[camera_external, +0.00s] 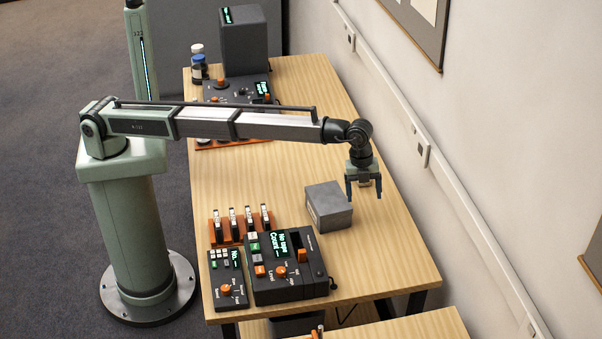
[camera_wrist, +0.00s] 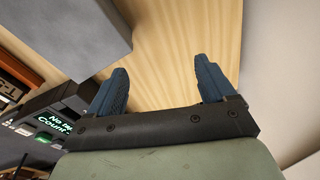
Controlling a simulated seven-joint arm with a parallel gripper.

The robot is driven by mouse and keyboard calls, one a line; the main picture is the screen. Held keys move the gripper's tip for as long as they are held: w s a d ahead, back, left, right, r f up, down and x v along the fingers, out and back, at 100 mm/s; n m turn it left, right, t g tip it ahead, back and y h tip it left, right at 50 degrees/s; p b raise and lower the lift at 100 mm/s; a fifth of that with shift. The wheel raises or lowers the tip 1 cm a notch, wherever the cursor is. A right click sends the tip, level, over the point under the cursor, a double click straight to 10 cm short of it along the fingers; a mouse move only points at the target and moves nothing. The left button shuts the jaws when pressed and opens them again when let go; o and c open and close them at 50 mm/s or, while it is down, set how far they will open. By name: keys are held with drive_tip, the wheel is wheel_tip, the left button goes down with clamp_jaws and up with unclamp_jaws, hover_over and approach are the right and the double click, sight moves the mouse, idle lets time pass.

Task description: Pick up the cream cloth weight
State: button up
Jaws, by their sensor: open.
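I cannot make out a cream cloth weight in either view. My gripper (camera_external: 364,196) hangs fingers down above the right part of the table, just to the right of a grey box (camera_external: 328,208). In the wrist view its two blue fingers (camera_wrist: 161,63) are spread wide apart with only bare wood seen between them. The grey box (camera_wrist: 75,30) also shows there at the upper left, close to the left finger. What lies inside or behind the box is hidden.
A black device with a green screen (camera_external: 287,267) and a smaller one (camera_external: 228,279) stand at the front of the wooden table (camera_external: 385,260). An orange rack (camera_external: 240,222) of several cartridges is behind them. The wall runs along the right. Bare wood lies right of the box.

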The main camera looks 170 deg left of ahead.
drive_tip(key=s+a+r+n+g+h, duration=0.1)
drive_tip(key=s+a, duration=0.3)
drive_tip(key=s, duration=0.8)
drive_tip(key=s+a+r+n, duration=0.1)
drive_tip(key=s+a+r, duration=0.15)
drive_tip(key=s, duration=0.95)
drive_tip(key=f, duration=1.4)
drive_tip(key=shift+w+a+f, duration=0.15)
drive_tip(key=shift+a+f, duration=0.15)
drive_tip(key=shift+c, duration=0.5)
drive_tip(key=c, duration=1.4)
